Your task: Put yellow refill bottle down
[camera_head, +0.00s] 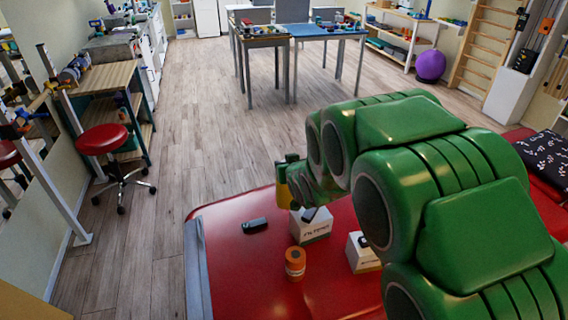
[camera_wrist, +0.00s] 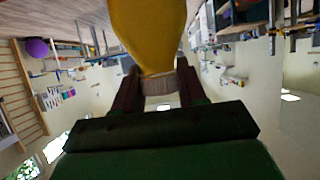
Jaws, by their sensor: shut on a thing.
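The yellow refill bottle (camera_wrist: 152,32) fills the top middle of the wrist view, with its pale neck between the two fingers of my gripper (camera_wrist: 160,84). My gripper is shut on it. In the head view a little of the yellow bottle (camera_head: 283,194) shows beside my gripper (camera_head: 289,166). The picture does not clearly show how high the bottle is above the table. My arm hides much of the table's right side.
On the red table are a dark small object (camera_head: 255,225), an orange jar (camera_head: 295,263), a white box (camera_head: 311,226) and a second white box (camera_head: 362,253). The table's left front part is bare. A red stool (camera_head: 102,140) stands left on the wood floor.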

